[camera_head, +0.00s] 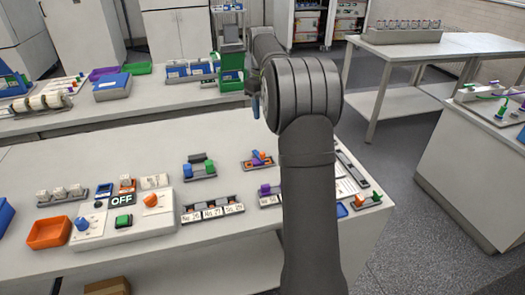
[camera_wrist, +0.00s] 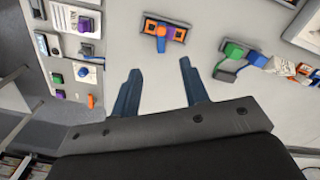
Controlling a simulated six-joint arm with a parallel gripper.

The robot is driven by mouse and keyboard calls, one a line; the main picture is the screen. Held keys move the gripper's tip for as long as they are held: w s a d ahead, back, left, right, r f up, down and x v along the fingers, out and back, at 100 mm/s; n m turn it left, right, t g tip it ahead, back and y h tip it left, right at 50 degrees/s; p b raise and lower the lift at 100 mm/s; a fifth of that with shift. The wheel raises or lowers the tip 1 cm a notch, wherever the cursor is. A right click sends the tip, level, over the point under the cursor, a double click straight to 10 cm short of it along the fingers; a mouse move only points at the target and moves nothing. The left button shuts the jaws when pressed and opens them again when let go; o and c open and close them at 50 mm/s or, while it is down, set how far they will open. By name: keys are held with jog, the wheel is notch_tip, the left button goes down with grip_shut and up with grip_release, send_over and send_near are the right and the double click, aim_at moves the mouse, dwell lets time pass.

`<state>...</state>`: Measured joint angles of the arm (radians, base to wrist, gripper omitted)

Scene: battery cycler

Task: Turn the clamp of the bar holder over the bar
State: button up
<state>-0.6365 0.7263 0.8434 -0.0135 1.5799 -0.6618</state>
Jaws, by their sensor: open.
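A small dark fixture with orange pads and an orange-and-blue piece across its middle (camera_head: 258,160) lies on the bench. It also shows at the top of the wrist view (camera_wrist: 162,33). A grey fixture with a green block, a blue block and a dark bar-like piece (camera_head: 200,168) sits left of it. It shows to the right in the wrist view (camera_wrist: 240,58). I cannot tell for sure which is the bar holder, or how its clamp is turned. My gripper (camera_wrist: 160,70) is open and empty, its blue fingers above the bench and apart from both fixtures.
A white control box with an OFF display (camera_head: 122,200), an orange bin (camera_head: 48,232) and a labelled rack (camera_head: 212,210) stand along the front of the bench. More small fixtures (camera_head: 365,200) lie near the right edge. Bare bench top surrounds the two middle fixtures.

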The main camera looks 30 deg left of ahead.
aim_at(262, 153)
notch_tip(262, 153, down, 17)
jog(key=shift+a+f, duration=0.1)
dwell(0.4)
jog(key=shift+c, duration=0.2)
